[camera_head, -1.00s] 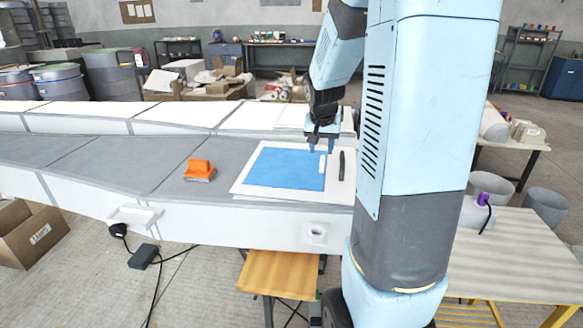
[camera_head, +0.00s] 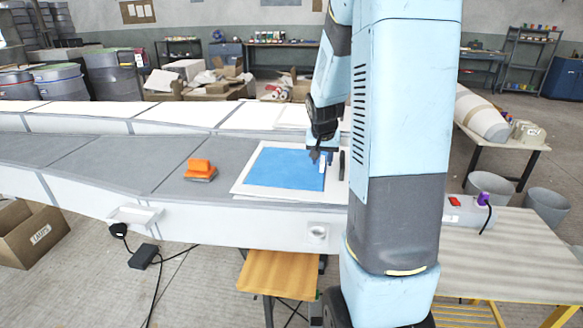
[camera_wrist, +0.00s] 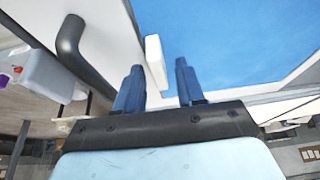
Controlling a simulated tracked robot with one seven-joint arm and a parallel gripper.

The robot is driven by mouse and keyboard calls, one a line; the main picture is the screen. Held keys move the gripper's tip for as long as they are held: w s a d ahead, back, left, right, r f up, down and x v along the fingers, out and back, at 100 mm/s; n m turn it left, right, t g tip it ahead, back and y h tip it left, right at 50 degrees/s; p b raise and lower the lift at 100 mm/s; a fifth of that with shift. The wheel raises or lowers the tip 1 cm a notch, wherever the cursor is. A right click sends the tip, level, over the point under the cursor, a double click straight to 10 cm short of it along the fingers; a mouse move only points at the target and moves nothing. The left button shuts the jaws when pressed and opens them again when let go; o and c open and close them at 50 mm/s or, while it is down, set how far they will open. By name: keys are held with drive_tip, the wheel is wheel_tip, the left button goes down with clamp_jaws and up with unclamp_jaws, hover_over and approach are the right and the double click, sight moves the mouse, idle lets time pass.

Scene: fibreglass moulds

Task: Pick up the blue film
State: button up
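The blue film (camera_head: 283,169) lies flat on a white board (camera_head: 238,188) on the grey bench surface. It fills the upper right of the wrist view (camera_wrist: 235,40). A small white strip (camera_wrist: 156,62) stands at the film's edge. My gripper (camera_head: 322,158) is at the film's right edge, low over it. In the wrist view my gripper (camera_wrist: 159,85) is open, its two blue fingers apart with the white strip's near end about between them. I cannot tell whether the fingers touch the strip or film.
A black bar-shaped handle (camera_head: 341,163) lies on the board right of the film. An orange tool (camera_head: 200,170) rests on the bench to the left. My arm's large links cover the bench's right end. A striped table (camera_head: 500,250) stands at right.

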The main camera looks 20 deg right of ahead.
clamp_jaws()
drive_tip(key=shift+r, duration=0.1)
idle(0.3)
